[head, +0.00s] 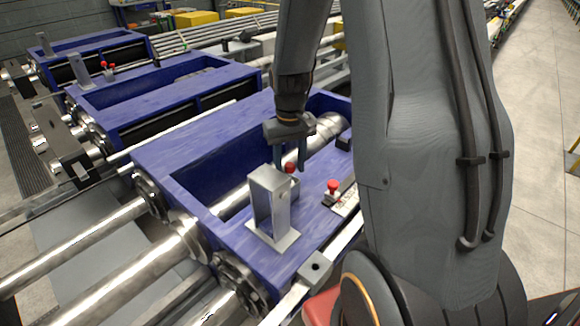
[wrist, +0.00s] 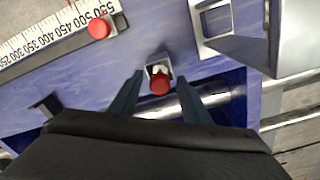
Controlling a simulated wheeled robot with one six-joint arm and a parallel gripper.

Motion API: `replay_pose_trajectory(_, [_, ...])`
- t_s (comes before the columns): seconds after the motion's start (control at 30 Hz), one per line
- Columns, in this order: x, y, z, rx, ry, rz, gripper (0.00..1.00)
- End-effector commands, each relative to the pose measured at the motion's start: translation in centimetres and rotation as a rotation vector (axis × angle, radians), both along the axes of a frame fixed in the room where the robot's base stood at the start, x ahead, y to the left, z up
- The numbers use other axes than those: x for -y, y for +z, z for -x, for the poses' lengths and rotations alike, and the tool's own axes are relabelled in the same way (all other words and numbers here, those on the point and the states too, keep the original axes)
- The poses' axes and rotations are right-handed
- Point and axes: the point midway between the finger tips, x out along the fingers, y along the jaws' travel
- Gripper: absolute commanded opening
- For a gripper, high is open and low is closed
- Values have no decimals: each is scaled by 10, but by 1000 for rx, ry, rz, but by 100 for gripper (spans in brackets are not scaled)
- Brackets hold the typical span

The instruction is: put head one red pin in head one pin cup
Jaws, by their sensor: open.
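A red pin (head: 290,168) stands on the nearest blue head, just behind a tall grey square post. In the wrist view the red pin (wrist: 159,85) sits in a small square metal holder (wrist: 157,68). My gripper (head: 293,165) points down over it and is open, with one finger on each side of the pin. In the wrist view my gripper (wrist: 158,98) shows a gap between the fingers and the red top. The grey post (head: 269,203), which may be the pin cup, stands on a flat plate; its square opening (wrist: 217,19) shows in the wrist view.
A second red knob (head: 333,186) is beside a ruler scale (wrist: 45,38) on the same head. More blue heads (head: 165,85) with grey posts stand behind. Shiny round bars (head: 130,275) run through the heads. The blue top around the post is mostly clear.

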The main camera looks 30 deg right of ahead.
Motion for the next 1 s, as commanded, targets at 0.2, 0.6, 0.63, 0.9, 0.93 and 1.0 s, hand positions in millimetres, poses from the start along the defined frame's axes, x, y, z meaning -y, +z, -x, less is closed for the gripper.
replay_pose_trajectory(0.2, [0,32,-2,7,0,2,43])
replay_pose_trajectory(0.6, [0,103,-1,4,0,0,43])
replay_pose_trajectory(0.63, [0,106,-1,3,0,0,43])
replay_pose_trajectory(0.9, [0,117,0,0,0,0,43])
replay_pose_trajectory(0.93, [0,117,0,0,0,0,43])
replay_pose_trajectory(1.0, [0,117,0,0,0,0,43])
